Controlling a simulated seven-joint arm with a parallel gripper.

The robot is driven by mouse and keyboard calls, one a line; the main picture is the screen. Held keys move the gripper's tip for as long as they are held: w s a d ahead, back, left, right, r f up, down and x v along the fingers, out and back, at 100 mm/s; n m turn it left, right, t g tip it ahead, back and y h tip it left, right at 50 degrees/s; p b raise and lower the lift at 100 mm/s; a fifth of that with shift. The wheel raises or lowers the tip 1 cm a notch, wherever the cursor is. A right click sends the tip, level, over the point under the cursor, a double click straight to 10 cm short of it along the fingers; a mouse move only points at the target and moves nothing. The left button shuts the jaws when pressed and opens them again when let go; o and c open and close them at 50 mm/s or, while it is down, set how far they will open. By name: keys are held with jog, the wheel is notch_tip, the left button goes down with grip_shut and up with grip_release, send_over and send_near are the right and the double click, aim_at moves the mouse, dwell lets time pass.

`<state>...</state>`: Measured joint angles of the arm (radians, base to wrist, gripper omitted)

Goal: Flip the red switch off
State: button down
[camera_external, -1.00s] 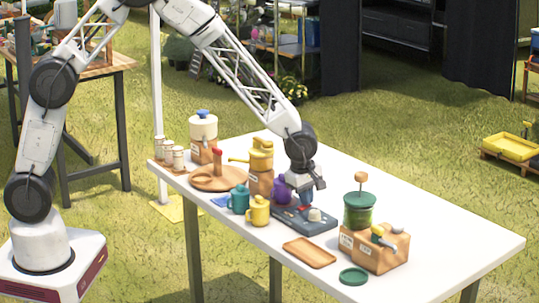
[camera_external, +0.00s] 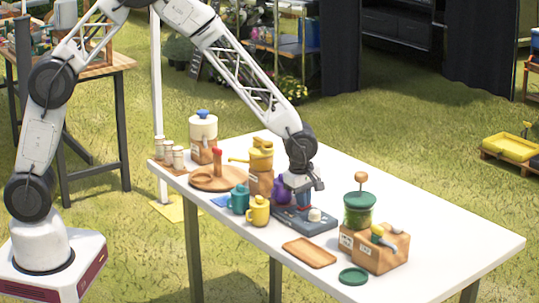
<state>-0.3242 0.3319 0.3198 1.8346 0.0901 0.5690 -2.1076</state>
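A dark blue-grey panel (camera_external: 318,227) lies flat on the white table, with a pale knob (camera_external: 315,215) standing on its right part. I cannot make out a red switch; my gripper covers the back left part of the panel. My gripper (camera_external: 304,198) points down over that part, close to the panel's surface and to the left of the knob. Its fingers are too small and dark to show whether they are apart or together, or whether they touch the panel.
A purple pot (camera_external: 282,191), a yellow mug (camera_external: 258,211) and a teal mug (camera_external: 239,200) stand left of the panel. A green jar (camera_external: 359,211) and a wooden box (camera_external: 374,252) stand to its right. A wooden tray (camera_external: 309,252) lies in front. The table's right end is clear.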

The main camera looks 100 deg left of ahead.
aim_at(301, 208)
jog(key=shift+s+d, duration=0.15)
jog(key=shift+s, duration=0.05)
jog(key=shift+r, duration=0.2)
notch_tip(301, 208, up, 14)
jog(key=s+d, duration=0.1)
jog(key=shift+s+d+f, duration=0.25)
dwell(0.7)
jog(key=shift+w, duration=0.1)
jog(key=shift+w+a+r, duration=0.1)
jog(key=shift+w+a, duration=0.25)
jog(key=shift+w, duration=0.2)
jog(key=f, duration=0.4)
jog(key=w+a+f, duration=0.1)
jog(key=f, duration=0.8)
jog(key=shift+w+a+f, duration=0.25)
jog(key=shift+w+f, duration=0.05)
jog(key=shift+f, duration=0.1)
